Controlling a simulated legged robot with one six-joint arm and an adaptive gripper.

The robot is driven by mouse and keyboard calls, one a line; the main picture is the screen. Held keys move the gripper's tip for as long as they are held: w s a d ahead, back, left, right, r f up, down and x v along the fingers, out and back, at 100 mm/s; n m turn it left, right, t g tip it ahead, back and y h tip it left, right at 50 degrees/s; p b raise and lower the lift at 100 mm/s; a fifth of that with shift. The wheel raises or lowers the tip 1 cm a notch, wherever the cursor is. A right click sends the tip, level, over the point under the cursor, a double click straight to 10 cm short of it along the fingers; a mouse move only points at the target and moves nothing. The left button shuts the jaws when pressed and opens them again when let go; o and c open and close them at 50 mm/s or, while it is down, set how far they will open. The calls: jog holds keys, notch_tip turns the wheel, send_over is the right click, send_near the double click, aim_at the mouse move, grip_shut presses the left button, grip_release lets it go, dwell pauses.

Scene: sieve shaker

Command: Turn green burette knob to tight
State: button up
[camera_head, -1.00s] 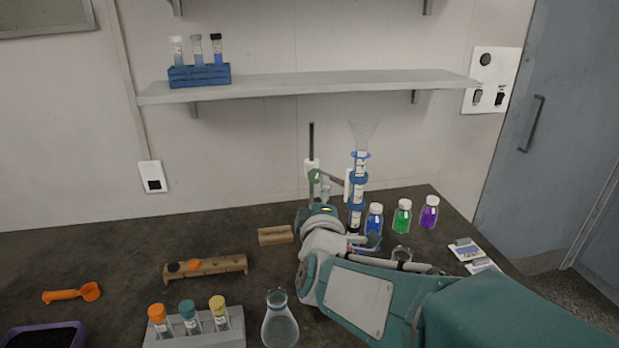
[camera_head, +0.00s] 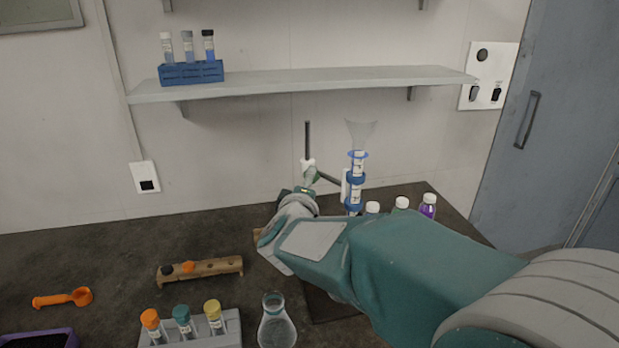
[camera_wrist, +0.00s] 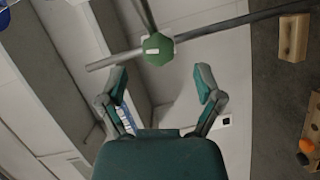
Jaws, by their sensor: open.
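The green knob (camera_wrist: 157,49) is faceted and sits where two grey rods of the burette stand cross, in the wrist view. My gripper (camera_wrist: 161,80) is open and empty, with one finger on each side just short of the knob. I see no contact. In the head view the burette (camera_head: 356,182) stands upright with blue rings and a clear funnel on top. The dark stand rod (camera_head: 307,140) rises left of it. My wrist is in front of the stand and hides its lower part.
Capped bottles (camera_head: 428,205) stand right of the burette, partly behind my arm. A wooden block (camera_wrist: 292,38) lies near the stand. A flask (camera_head: 275,325), a test tube rack (camera_head: 225,320) and a wooden holder (camera_head: 205,270) stand at the front left. A shelf (camera_head: 300,80) hangs behind.

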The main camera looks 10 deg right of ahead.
jog(key=x, duration=0.4)
jog(key=c, duration=1.2)
jog(key=shift+o, duration=0.2)
jog(key=shift+f+m+g+y, duration=0.15)
jog(key=shift+m+g+y, duration=0.35)
jog(key=shift+m, duration=0.7)
jog(key=shift+s, duration=0.1)
jog(key=o, duration=1.2)
jog(key=shift+c, duration=0.2)
